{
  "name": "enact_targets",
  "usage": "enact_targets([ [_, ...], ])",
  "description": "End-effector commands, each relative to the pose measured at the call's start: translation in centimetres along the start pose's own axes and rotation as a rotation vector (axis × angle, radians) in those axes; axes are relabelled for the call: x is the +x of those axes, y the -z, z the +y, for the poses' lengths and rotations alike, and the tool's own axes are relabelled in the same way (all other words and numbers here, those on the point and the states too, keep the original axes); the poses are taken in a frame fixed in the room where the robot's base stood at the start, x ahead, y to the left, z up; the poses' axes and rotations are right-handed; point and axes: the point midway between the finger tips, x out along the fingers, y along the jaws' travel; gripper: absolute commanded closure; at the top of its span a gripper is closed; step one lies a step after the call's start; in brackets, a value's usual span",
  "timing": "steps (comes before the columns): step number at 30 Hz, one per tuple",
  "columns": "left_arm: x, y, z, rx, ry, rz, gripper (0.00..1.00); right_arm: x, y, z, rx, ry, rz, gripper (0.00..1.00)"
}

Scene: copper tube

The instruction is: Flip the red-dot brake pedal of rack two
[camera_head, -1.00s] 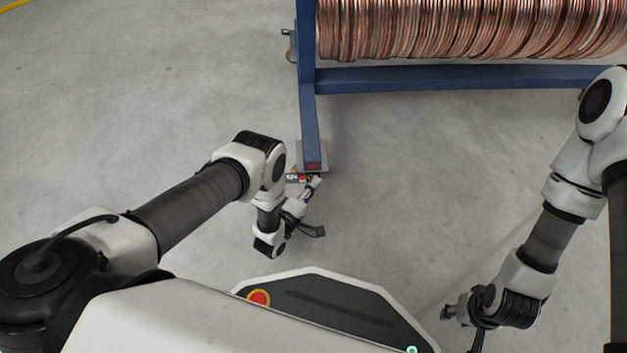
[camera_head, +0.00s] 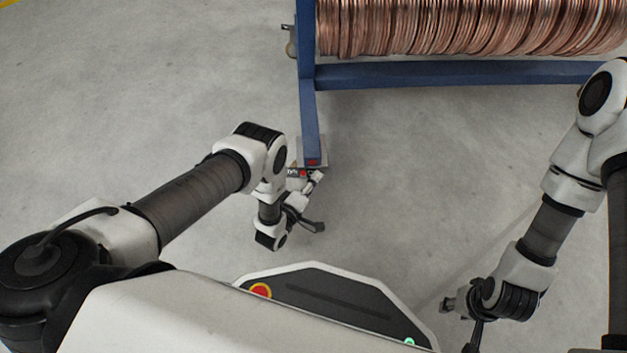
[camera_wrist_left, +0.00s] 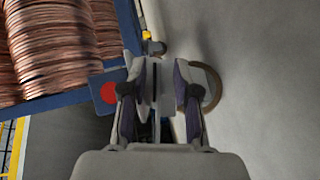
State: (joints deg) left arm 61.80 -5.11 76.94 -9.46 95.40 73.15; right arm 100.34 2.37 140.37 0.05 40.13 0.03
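A red dot (camera_head: 313,162) marks the foot of the blue rack in the head view. A small pedal piece (camera_head: 304,173) with red on it sits just below. In the left wrist view a red dot (camera_wrist_left: 108,92) shows on a blue plate, left of the fingers. My left gripper (camera_head: 317,179) is low beside the foot, close to the pedal piece; contact cannot be told. In the wrist view its fingers (camera_wrist_left: 162,75) stand apart with a narrow gap; a thin grey strip shows between them. My right gripper (camera_head: 449,306) is low at the right, away from the rack.
Copper tube coils (camera_head: 470,25) fill the rack above a blue crossbar (camera_head: 450,76). A caster wheel (camera_wrist_left: 210,88) shows just right of the fingers in the wrist view. The grey floor around the foot is clear.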

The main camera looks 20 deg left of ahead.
Motion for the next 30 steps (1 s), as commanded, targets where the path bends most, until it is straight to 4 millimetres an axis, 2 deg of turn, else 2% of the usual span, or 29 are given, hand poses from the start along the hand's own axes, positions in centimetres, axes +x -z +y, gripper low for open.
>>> enact_targets([
  [8, -0.5, 0.0, 0.0, -0.001, 0.0, -0.001, 0.7, 0.0, 0.0, 0.0, 0.0, 0.0, 0.0, 0.6],
  [11, -1.9, 0.0, -0.1, -0.002, 0.002, -0.001, 0.7, 0.0, 0.0, 0.0, 0.0, 0.0, 0.0, 0.6],
  [15, -4.9, -0.1, -0.1, -0.001, 0.004, -0.002, 0.7, 0.0, 0.0, 0.0, 0.0, 0.0, 0.0, 0.6],
  [20, -7.2, 0.0, -0.1, -0.001, 0.002, 0.0, 0.7, 0.0, 0.0, 0.0, 0.0, 0.0, 0.0, 0.6],
  [30, -7.5, 0.0, 0.0, 0.0, 0.0, 0.0, 0.7, 0.0, 0.0, 0.0, 0.0, 0.0, 0.0, 0.6],
])
